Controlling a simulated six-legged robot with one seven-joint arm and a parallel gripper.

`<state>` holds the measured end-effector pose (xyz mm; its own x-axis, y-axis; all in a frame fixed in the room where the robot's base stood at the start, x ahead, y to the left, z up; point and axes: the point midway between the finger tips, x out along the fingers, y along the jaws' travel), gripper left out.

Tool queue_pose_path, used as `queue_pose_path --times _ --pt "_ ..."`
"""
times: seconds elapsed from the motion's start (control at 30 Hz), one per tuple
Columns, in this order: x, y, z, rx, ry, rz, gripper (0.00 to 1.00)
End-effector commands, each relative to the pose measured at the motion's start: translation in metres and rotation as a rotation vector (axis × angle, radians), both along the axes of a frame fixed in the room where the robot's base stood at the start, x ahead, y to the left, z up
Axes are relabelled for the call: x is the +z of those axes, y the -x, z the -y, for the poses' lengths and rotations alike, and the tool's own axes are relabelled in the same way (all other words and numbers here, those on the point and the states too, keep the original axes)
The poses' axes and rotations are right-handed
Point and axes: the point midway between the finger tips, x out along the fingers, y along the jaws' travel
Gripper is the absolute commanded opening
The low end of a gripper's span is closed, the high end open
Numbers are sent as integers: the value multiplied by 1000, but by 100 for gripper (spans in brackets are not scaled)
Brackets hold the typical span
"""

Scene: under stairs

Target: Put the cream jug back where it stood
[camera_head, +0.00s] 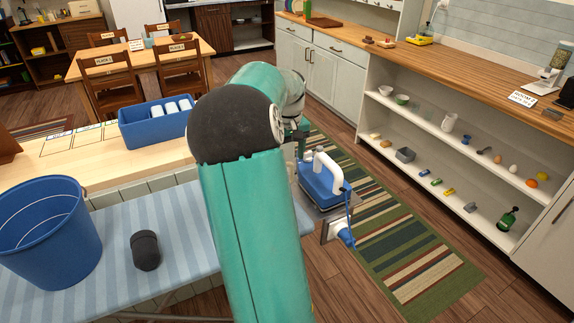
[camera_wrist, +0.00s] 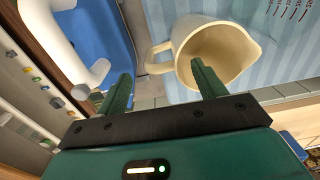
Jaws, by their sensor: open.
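The cream jug (camera_wrist: 232,60) shows in the wrist view on blue striped cloth, its open mouth facing the camera and its spout to the right. Its handle (camera_wrist: 150,62) points left. My gripper (camera_wrist: 160,70) is open. In the picture the handle lies between the two fingers, and the right finger overlaps the jug's mouth; I cannot tell whether it is inside the jug or only in front of it. Nothing is clamped. In the head view my arm hides this jug and most of the gripper.
A blue and white iron (camera_head: 322,175) stands on the ironing board's (camera_head: 190,215) end, close left of the jug in the wrist view. A blue bucket (camera_head: 48,235) and a dark cup (camera_head: 145,250) stand on the board.

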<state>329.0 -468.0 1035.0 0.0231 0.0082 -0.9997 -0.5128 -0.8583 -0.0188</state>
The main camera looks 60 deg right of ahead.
Motion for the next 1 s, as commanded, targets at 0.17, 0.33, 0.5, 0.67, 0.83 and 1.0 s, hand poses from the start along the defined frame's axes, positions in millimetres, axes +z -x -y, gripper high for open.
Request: queue_pose_path --times 0.17,0.33,0.5,0.67,0.83,1.0 --pt "40 1 1 0 2 2 70" --pt "66 1 1 1 1 2 70" --pt "75 2 0 0 -1 -1 70" --pt "75 2 0 1 -1 0 70" --pt "82 -10 -27 22 -4 36 70" --pt "97 -36 -109 90 -9 125 70"
